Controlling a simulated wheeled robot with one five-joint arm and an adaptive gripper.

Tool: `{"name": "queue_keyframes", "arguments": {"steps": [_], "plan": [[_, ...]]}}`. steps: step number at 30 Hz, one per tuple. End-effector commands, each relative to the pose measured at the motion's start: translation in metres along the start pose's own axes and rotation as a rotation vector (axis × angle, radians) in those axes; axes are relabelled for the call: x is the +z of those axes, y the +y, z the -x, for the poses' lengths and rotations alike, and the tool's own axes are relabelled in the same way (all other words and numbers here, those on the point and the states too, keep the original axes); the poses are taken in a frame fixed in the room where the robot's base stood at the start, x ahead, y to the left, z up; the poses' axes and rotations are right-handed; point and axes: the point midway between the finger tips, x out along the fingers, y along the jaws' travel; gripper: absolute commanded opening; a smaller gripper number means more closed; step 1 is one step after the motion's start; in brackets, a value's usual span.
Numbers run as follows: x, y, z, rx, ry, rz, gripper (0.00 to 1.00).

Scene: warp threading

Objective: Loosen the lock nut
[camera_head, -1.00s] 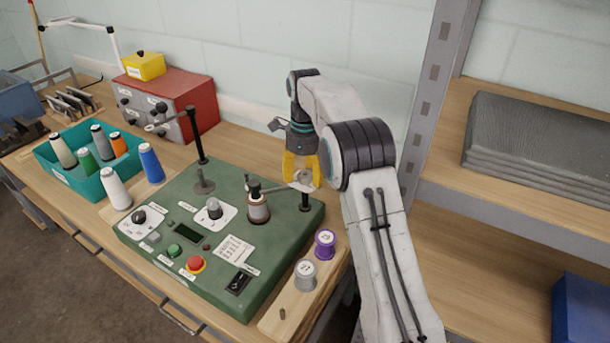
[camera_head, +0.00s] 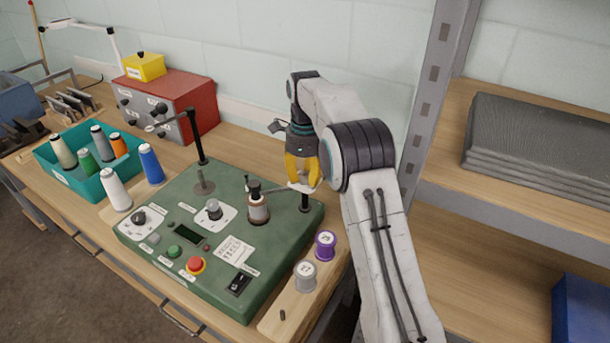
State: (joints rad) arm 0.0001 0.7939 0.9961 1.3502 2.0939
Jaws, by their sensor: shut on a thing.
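My gripper (camera_head: 303,183), with yellow fingers, points down at the right back corner of the green winding machine (camera_head: 170,232). Its fingertips are shut on a small pale part (camera_head: 299,188) at the top of a short dark post (camera_head: 304,203), which looks like the lock nut. The fingers hide most of it, so its shape and thread cannot be made out.
A purple spool (camera_head: 325,244) and a grey spool (camera_head: 305,275) stand on a wooden strip at the right front. A tall black guide post (camera_head: 196,140) rises from the machine. A teal tray (camera_head: 75,176) holds several cones. A metal shelf upright (camera_head: 430,100) stands right of my arm.

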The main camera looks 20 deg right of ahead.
Motion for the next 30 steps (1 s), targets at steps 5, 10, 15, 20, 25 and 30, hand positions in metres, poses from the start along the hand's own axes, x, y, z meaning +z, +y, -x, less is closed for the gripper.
{"name": "queue_keyframes", "arguments": {"steps": [5, 10, 15, 20, 25, 30], "plan": [[-0.0002, 0.0004, -0.0011, 0.003, 0.001, 0.003, 0.00], [-0.0003, 0.0005, -0.0005, 0.004, 0.002, 0.039, 0.00], [-0.0004, 0.0008, 0.0003, 0.005, 0.003, 0.132, 0.00], [-0.0005, 0.0010, 0.0006, 0.007, 0.003, 0.267, 0.00], [-0.0006, 0.0012, -0.0002, 0.008, 0.003, 0.429, 0.00], [-0.0007, 0.0014, -0.0011, 0.009, 0.002, 0.590, 0.00]]}}
